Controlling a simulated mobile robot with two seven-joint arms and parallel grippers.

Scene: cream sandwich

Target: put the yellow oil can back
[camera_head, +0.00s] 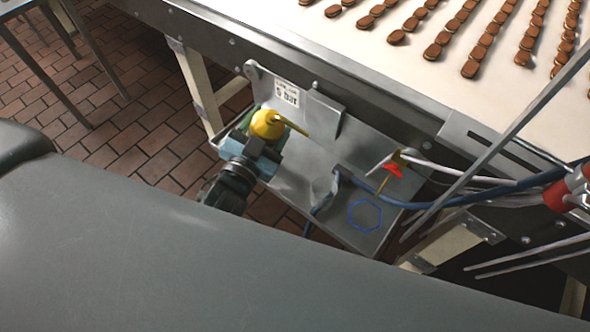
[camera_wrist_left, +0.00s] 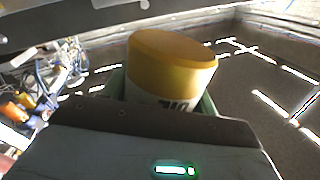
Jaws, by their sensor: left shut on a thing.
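The yellow oil can (camera_head: 266,124), with a long thin spout pointing right, is at the left end of a metal side shelf (camera_head: 300,178). My left gripper (camera_head: 258,150) is shut on the can. In the left wrist view the can (camera_wrist_left: 168,62) stands between the fingers of my left gripper (camera_wrist_left: 160,105), its yellow top and part of a light label showing. Whether the can's base touches the shelf is hidden. A blue hexagon outline (camera_head: 365,216) is marked on the bare right part of the shelf. My right gripper is not seen.
A conveyor (camera_head: 340,50) with rows of brown round cookies (camera_head: 434,50) runs above the shelf. A sign (camera_head: 287,93) is on the shelf's back plate. Cables (camera_head: 450,195) and a red-tipped tool (camera_head: 394,170) lie at the shelf's right.

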